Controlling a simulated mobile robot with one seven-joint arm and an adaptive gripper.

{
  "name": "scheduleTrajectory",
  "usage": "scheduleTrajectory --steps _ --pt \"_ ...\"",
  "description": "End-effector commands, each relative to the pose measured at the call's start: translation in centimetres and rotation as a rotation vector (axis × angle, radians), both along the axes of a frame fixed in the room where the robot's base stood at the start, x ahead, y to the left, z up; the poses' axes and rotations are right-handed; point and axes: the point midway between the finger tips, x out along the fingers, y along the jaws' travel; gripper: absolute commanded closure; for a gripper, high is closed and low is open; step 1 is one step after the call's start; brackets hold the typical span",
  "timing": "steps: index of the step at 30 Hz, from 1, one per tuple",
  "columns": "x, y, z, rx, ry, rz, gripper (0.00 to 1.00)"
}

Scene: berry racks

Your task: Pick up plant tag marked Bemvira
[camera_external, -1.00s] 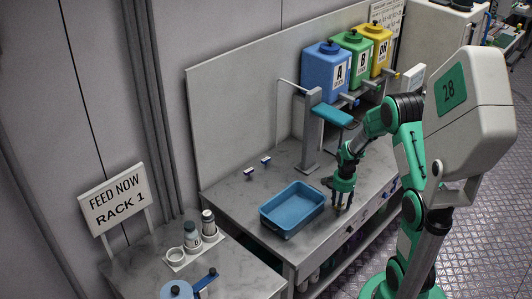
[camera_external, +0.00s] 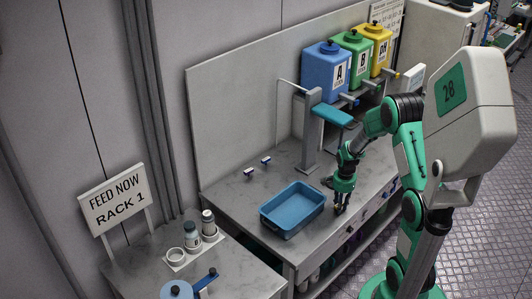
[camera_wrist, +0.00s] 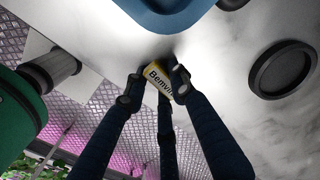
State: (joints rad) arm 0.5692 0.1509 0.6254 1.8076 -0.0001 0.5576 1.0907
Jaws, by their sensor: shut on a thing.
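The plant tag marked Bemvira (camera_wrist: 158,76) shows in the wrist view as a small white and yellow plate with black letters, of which "Bemvi" can be read. My gripper (camera_wrist: 153,88) is shut on it, with dark fingers on both sides of the tag. In the external view my gripper (camera_external: 340,209) is low over the bench's front part, just right of the blue tray. There the tag is too small to make out clearly. I cannot tell whether the tag still touches the bench.
The blue tray (camera_external: 269,223) stands left of my gripper on the grey bench (camera_external: 232,197). A grey post (camera_external: 313,140) with a teal arm stands behind. Two small tags (camera_external: 249,171) stand at the back left. Blue, green and yellow tanks (camera_external: 326,70) are on a shelf. A dark round ring (camera_wrist: 282,70) lies nearby.

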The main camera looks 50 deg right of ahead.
Motion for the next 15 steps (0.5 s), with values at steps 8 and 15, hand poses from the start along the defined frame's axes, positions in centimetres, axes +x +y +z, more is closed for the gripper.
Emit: scheduleTrajectory --steps 8,15 --pt "0.0 0.0 0.2 0.000 0.000 0.000 0.86" --pt "0.0 0.0 1.8 -0.001 -0.001 0.000 0.86"
